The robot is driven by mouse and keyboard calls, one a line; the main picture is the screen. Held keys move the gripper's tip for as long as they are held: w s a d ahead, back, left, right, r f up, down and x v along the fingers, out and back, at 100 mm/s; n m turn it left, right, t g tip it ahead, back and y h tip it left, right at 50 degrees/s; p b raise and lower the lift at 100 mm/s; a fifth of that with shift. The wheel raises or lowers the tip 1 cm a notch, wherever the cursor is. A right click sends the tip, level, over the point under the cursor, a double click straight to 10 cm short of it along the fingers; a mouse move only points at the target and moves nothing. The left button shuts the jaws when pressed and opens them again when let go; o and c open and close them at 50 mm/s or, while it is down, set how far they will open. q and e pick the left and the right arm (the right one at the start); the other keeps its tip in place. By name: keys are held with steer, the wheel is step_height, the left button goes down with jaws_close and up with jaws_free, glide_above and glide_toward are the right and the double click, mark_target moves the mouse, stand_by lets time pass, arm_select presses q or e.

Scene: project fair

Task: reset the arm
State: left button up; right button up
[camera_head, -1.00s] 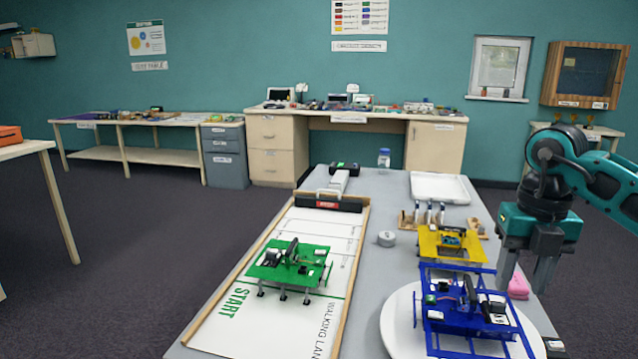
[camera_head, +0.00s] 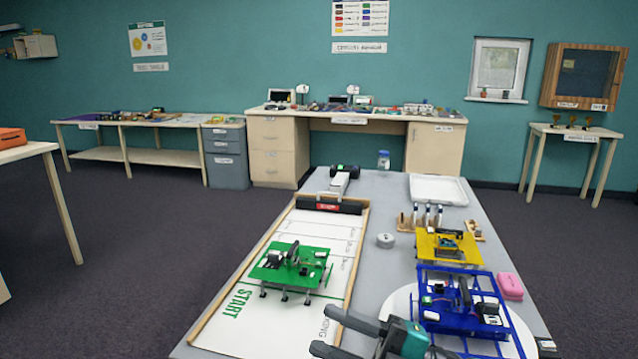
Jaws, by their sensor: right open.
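My right gripper (camera_head: 335,332) shows at the bottom of the head view, low over the near part of the table, with its fingers pointing left. It is open, with nothing between its fingers. It is left of the blue walking robot (camera_head: 462,312) and in front of the green walking robot (camera_head: 290,268). The green one stands on the white walking lane (camera_head: 322,232) by the word START. The blue one stands on a round white turntable (camera_head: 402,300), partly hidden by my gripper. My left gripper is out of view.
A yellow walking robot (camera_head: 448,245) stands behind the blue one, with a pink block (camera_head: 510,286) at its right. A grey round tin (camera_head: 385,240), a white tray (camera_head: 438,189) and a small jar (camera_head: 384,160) are on the grey table (camera_head: 380,210).

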steer(key=d+f+m+t+h+p, duration=0.1)
steer(key=d+f+m+t+h, duration=0.95)
steer(key=m, duration=0.75)
steer(key=s+d+f+m+g+h, duration=0.2)
steer(key=s+f+m+h, duration=0.1)
steer(key=s+f, duration=0.3)
steer(key=s+d+f+m+g+h, duration=0.2)
steer(key=s+f, duration=0.4)
steer(key=f, duration=0.3)
steer(key=m+g+h, duration=0.1)
steer(key=h, duration=0.1)
steer(key=shift+s+d+f+m+h, duration=0.25)
steer(key=shift+d+f+m+h, duration=0.1)
steer(key=shift+m, duration=0.05)
steer(key=shift+g, duration=0.25)
steer(key=shift+p, duration=0.3)
